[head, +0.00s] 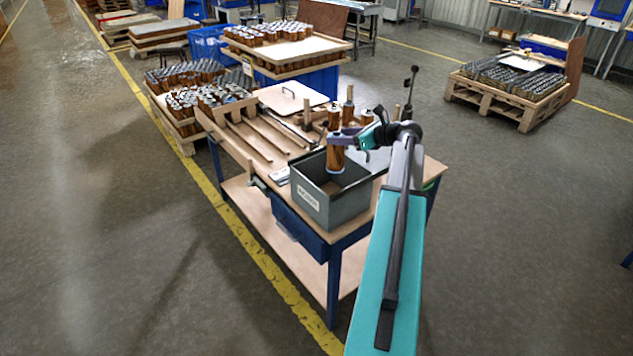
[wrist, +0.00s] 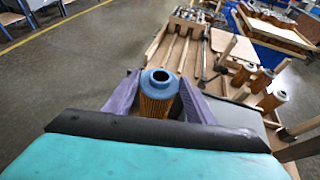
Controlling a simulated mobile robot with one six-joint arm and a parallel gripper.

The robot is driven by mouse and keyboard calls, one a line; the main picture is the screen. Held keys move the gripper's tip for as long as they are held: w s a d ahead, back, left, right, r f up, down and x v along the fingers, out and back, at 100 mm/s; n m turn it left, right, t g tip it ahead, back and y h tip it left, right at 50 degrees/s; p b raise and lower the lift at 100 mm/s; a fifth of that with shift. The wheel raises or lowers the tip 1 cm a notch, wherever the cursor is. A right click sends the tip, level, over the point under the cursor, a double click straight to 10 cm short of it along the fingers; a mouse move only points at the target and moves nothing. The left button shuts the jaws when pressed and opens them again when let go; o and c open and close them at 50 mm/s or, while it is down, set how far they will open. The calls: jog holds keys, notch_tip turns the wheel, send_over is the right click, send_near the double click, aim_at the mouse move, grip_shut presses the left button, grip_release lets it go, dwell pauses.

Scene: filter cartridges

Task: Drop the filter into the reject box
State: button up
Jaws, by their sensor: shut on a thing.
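The filter (head: 335,157) is an orange-brown pleated cylinder with a blue-grey end cap. My gripper (head: 345,137) is shut on it near its top and holds it upright over the reject box (head: 325,205). In the wrist view the filter (wrist: 159,95) sits between my two purple fingers (wrist: 160,96), its open top ring facing the camera. The reject box is a grey open bin with a white label, at the near end of the workbench. The filter's lower end appears at or just below the level of the box's far rim; I cannot tell how deep.
The workbench (head: 262,140) has wooden rails behind the box. Several other filters stand on pegs at its back right, also in the wrist view (wrist: 265,80). A pallet of parts (head: 512,85) stands far right.

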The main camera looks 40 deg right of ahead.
jog(key=o, duration=1.5)
jog(key=shift+s, duration=0.1)
jog(key=b+v, duration=0.3)
jog(key=v, duration=1)
jog(key=shift+s+d, duration=0.15)
jog(key=shift+s, duration=0.2)
